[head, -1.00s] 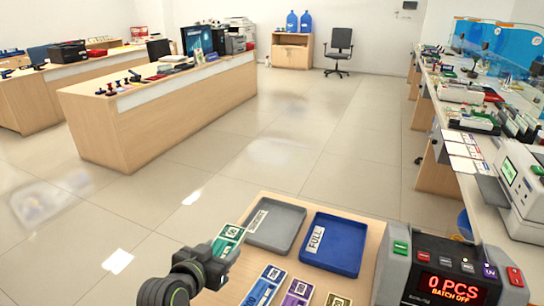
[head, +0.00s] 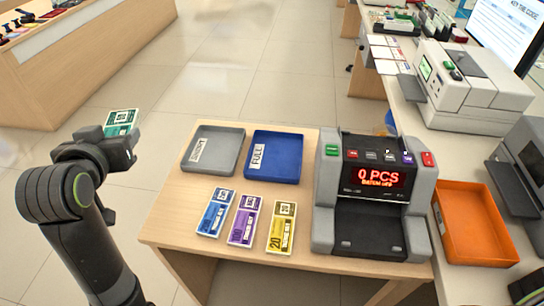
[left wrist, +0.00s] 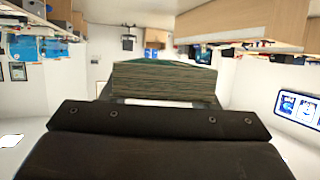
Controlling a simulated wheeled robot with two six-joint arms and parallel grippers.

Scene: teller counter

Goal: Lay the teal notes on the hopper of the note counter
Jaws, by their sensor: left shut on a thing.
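My left gripper (head: 118,136) is shut on the teal notes (head: 121,117), a banded stack held in the air left of the table. In the left wrist view the stack (left wrist: 165,82) shows edge-on between the fingers, its top teal. The note counter (head: 327,185) is a grey and black machine on the right part of the table, well right of the gripper. Its red display reads 0 PCS. A dark sloped tray (head: 368,225) shows at its front; I cannot tell which part is the hopper. My right gripper cannot be made out.
A grey tray (head: 236,152) and a blue tray (head: 285,174) stand at the table's back. Blue notes (head: 215,214), purple notes (head: 244,220) and yellow notes (head: 281,228) lie in front of them. An orange tray (head: 475,225) stands right of the counter. A white machine (head: 475,90) stands behind.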

